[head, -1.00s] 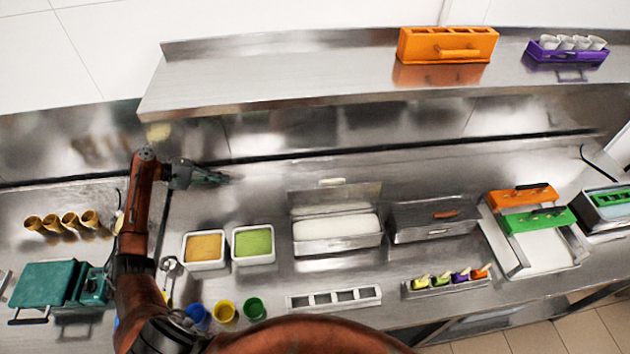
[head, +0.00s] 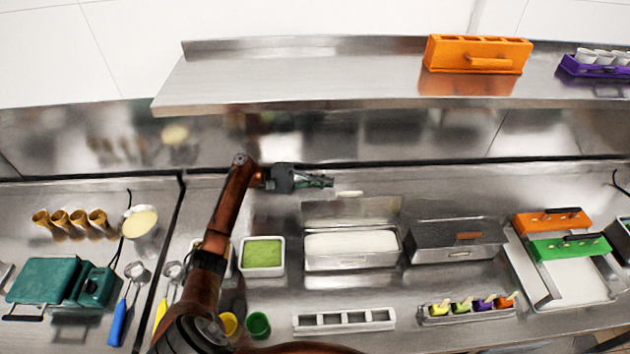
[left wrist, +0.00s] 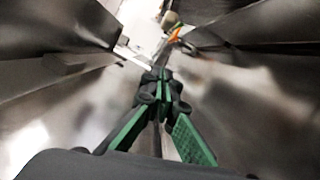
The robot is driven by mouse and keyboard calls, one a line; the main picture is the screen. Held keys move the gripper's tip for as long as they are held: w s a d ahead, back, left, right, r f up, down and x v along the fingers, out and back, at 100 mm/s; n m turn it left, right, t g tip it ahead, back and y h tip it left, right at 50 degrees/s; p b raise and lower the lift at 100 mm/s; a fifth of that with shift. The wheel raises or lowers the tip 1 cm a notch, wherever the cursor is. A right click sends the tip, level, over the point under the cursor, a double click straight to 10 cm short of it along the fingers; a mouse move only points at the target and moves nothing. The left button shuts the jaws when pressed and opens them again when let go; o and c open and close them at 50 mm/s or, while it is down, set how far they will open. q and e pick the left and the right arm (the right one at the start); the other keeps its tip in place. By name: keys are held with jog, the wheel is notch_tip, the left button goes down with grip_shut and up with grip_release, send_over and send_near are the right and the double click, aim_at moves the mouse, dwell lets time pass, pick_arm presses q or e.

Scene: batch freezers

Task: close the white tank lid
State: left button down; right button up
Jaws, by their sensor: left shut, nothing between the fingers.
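The white tank (head: 352,262) stands open on the counter, with white contents showing inside. Its steel lid (head: 352,211) is raised behind the opening, and its white handle (head: 348,193) shows at the lid's top edge. My left gripper (head: 328,182) is shut and empty, just left of and slightly above that handle in the head view; I cannot tell whether they touch. In the left wrist view the green fingers (left wrist: 163,78) are together with nothing between them. My right gripper is not in view.
A closed tank (head: 455,240) stands right of the white tank. A green-filled container (head: 263,257) is to the left, partly beside my arm. An empty slotted holder (head: 344,320) lies in front. A steel shelf (head: 300,85) overhangs behind, carrying an orange box (head: 476,55).

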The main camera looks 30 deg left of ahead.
aim_at(350, 207)
pick_arm(q)
jog(key=s+d+r+p, duration=0.1)
jog(key=d+p, duration=0.1)
jog(key=d, duration=0.4)
jog(key=shift+s, duration=0.25)
jog(key=shift+r, duration=0.1)
